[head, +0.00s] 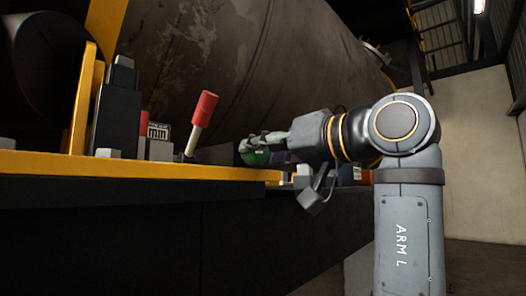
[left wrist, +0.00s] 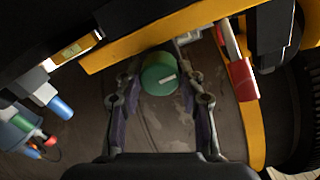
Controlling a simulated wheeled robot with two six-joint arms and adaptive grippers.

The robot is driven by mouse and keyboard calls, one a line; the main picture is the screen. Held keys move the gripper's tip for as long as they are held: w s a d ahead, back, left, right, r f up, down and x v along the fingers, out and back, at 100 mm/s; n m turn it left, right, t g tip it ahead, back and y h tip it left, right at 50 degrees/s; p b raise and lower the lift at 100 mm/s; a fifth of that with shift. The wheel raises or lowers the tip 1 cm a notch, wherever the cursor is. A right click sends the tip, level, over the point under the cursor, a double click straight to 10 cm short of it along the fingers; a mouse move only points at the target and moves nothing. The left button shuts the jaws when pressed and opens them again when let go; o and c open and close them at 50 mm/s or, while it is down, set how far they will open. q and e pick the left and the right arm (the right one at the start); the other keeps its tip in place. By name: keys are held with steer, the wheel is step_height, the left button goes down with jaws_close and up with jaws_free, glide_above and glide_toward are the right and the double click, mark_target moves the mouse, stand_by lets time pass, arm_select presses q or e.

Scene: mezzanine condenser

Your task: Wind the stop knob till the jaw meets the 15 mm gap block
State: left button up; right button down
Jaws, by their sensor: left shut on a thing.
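A green round knob (left wrist: 158,80) with a white mark on its face lies between the fingertips of my left gripper (left wrist: 160,68) in the left wrist view. In the head view the knob (head: 255,158) is partly hidden behind the fingers of my left gripper (head: 252,143). The left gripper is shut on the knob. My right gripper is not in view.
A lever with a red grip (head: 203,108) leans up between the labelled block and my left gripper. A yellow bench edge (head: 130,168) runs below. A dark upright block (head: 116,115) stands at the left. A large dark cylinder (head: 240,60) fills the back.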

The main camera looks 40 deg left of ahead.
arm_select(q)
steer(key=o, duration=1.2)
steer(key=shift+r, duration=0.1)
step_height(320, 180, up, 10)
steer(key=shift+f, duration=0.1)
